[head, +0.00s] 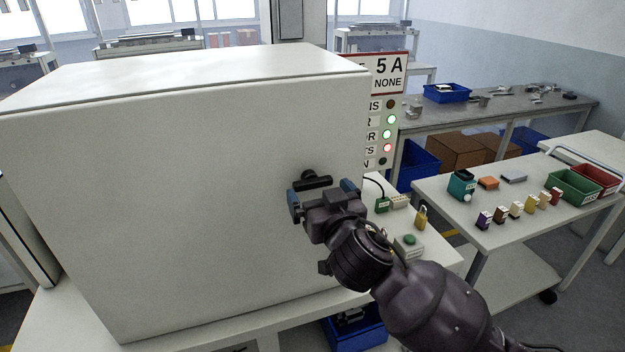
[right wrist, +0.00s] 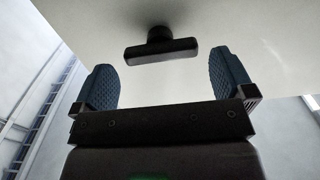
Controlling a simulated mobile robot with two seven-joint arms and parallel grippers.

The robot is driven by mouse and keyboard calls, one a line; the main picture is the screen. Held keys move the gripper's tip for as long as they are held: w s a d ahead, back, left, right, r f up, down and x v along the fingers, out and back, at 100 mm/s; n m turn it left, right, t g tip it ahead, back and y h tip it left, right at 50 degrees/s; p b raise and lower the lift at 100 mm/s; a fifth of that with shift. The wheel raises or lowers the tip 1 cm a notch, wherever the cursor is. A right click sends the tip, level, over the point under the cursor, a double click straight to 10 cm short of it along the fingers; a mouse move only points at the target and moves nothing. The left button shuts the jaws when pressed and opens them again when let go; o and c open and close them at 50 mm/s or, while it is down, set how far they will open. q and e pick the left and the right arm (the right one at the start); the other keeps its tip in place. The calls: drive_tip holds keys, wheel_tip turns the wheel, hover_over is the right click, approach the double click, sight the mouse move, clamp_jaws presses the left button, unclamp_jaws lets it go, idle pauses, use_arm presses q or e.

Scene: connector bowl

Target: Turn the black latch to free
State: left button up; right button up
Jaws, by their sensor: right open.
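The black latch (head: 313,178) is a short bar on a round stem on the front face of the large white cabinet (head: 190,210), near its right edge. In the right wrist view the latch bar (right wrist: 161,51) lies nearly level, ahead of the fingertips. My right gripper (head: 322,197) is open, with its blue padded fingers to either side of the latch and apart from it. It also shows in the right wrist view (right wrist: 163,85), with nothing between the fingers. My left gripper is not in view.
Right of the cabinet stand a yellow padlock (head: 421,217), a green button box (head: 408,244) and a sign panel with lights (head: 388,110). A side table (head: 490,235) holds small coloured connectors, a green bin (head: 574,187) and a red bin (head: 597,179).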

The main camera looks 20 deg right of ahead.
sight(315, 186)
drive_tip(key=shift+w, duration=2.05)
drive_tip(key=c, duration=0.7)
drive_tip(key=shift+c, duration=0.2)
